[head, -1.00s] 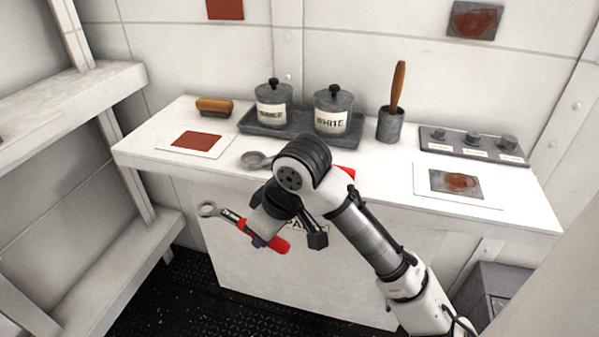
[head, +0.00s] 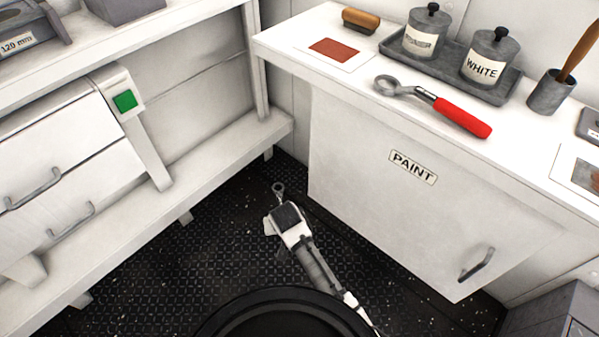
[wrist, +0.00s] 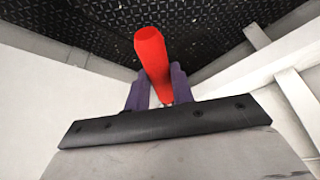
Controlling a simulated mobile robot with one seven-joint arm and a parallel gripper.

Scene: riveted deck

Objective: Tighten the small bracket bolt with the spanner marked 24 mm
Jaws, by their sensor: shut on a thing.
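My gripper (head: 281,207) is low over the dark floor, left of the paint cabinet. Its purple fingers (wrist: 158,90) are shut on the red handle of a spanner (wrist: 151,55) in the wrist view. The grey ring end of this held spanner (head: 279,188) shows past the gripper in the head view; the arm hides the rest there. A second spanner (head: 452,113), with a red handle and a grey ring end, lies on the white cabinet top. No size marking is readable on either spanner. I do not see the small bracket bolt.
The paint cabinet (head: 350,165) stands at the right, with tins on a tray (head: 400,50), a brush pot (head: 549,93) and a wooden brush (head: 360,19) on top. White shelving (head: 215,160) with drawers and a green square (head: 125,101) is at the left. Riveted floor (head: 215,220) lies between.

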